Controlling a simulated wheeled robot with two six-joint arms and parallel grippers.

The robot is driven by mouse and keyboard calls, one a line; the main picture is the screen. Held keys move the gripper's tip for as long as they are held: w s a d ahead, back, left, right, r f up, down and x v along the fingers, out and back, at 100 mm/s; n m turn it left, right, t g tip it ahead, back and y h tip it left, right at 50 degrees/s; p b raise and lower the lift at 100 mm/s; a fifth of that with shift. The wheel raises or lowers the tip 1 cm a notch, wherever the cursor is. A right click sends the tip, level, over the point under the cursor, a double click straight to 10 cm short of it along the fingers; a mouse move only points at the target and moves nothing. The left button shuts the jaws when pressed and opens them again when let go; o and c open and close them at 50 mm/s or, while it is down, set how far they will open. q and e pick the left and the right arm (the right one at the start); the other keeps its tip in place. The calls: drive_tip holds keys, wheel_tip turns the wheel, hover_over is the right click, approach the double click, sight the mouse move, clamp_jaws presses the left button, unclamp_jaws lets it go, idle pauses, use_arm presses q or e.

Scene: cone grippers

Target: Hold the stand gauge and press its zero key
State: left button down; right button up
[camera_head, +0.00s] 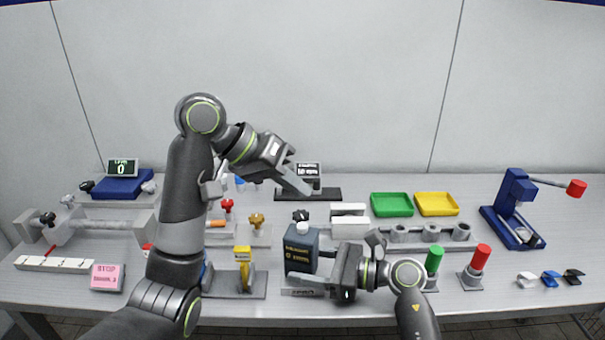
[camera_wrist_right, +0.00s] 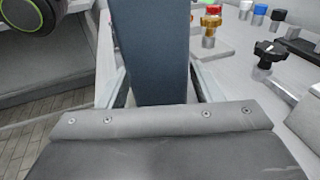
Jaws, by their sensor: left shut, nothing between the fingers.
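The stand gauge appears to be the dark blue upright block (camera_head: 297,266) at the front middle, with small white lettering on its front. A white round cap (camera_head: 303,228), seemingly its key, sits on top. My right gripper (camera_head: 314,268) has one finger in front of the block and one behind it, low down. In the right wrist view the block (camera_wrist_right: 160,50) stands between the fingers, which look closed on its sides. My left gripper (camera_head: 303,172) is shut and empty, higher up and behind the block, apart from the white cap.
A small plate (camera_head: 302,292) with lettering lies in front of the block. A yellow-topped fixture (camera_head: 243,262) is left; white blocks (camera_head: 349,229) and a row of grey holders (camera_head: 400,235) are right. Green (camera_head: 392,204) and yellow (camera_head: 436,204) trays lie farther back.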

drive_tip(key=shift+o, duration=1)
